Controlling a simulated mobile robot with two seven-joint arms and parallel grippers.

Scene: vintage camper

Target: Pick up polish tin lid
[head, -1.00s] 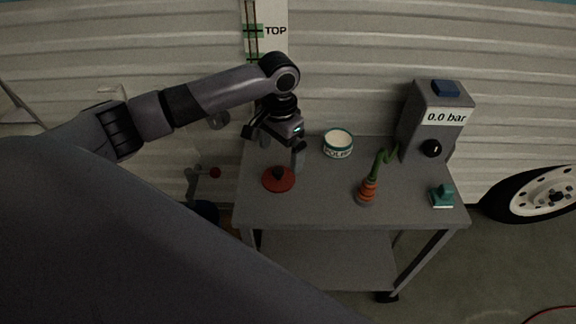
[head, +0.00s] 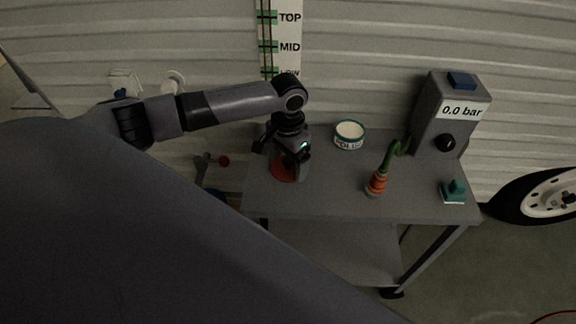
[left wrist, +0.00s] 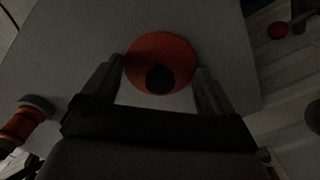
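The polish tin lid is a red disc with a dark knob, lying on the grey table; in the head view the lid (head: 283,171) is partly covered by my left gripper (head: 284,168). In the left wrist view the lid (left wrist: 178,52) lies between and beyond the fingertips, with its dark knob (left wrist: 160,79) nearer to me. My left gripper (left wrist: 160,75) is open, its fingers on either side of the knob, not visibly touching it. The open polish tin (head: 349,134), white with a green rim, stands behind and right of the lid. My right gripper is not in view.
A ribbed wall rises behind. The table's front middle is clear.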

